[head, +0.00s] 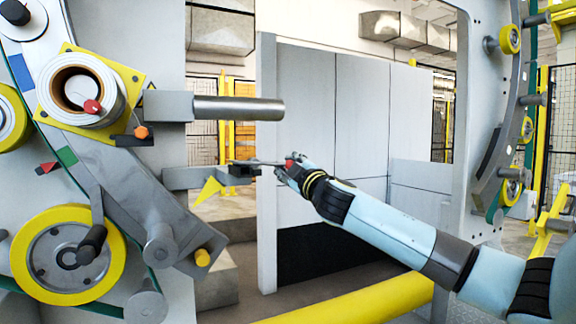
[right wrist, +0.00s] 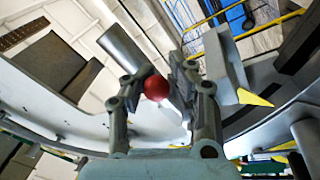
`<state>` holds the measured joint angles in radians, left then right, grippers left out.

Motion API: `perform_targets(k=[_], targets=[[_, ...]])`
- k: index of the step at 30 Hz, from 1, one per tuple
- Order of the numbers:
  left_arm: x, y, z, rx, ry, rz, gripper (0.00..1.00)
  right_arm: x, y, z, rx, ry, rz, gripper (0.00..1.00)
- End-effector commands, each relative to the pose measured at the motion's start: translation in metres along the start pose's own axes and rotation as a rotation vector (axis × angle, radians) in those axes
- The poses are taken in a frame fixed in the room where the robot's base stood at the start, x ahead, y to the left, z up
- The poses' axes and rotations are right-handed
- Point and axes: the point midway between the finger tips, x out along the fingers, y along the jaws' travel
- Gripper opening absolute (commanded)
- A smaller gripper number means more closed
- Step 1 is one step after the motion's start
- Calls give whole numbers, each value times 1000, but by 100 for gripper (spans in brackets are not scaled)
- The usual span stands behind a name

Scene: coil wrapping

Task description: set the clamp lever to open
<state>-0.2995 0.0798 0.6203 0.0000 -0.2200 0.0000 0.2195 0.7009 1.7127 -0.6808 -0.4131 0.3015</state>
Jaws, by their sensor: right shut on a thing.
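The clamp lever is a thin rod with a red ball knob (head: 289,164) at its right end. It reaches about level to the right from a dark clamp block (head: 243,171) on a grey bracket (head: 190,178). A yellow pointer (head: 208,190) hangs under the bracket. My right gripper (head: 286,170) is shut on the knob at the lever's end. In the right wrist view the red knob (right wrist: 157,88) sits between the two fingers. The lever's rod is hidden in that view. My left gripper is not in view.
A grey cylinder (head: 238,108) sticks out above the lever. The machine wall with a white roll (head: 75,95) and a yellow-rimmed wheel (head: 65,255) stands at left. A curved ring frame (head: 505,120) stands at right. A yellow rail (head: 350,302) runs below my right arm.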

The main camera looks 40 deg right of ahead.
Motion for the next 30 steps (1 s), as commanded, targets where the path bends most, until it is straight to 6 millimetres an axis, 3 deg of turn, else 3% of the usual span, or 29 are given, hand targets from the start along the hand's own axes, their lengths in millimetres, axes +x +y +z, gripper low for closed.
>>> perform_targets(k=[23,30], targets=[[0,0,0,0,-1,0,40,1,5,-7,9,15,7,0],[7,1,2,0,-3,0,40,-1,0,-5,47,9,10,0]])
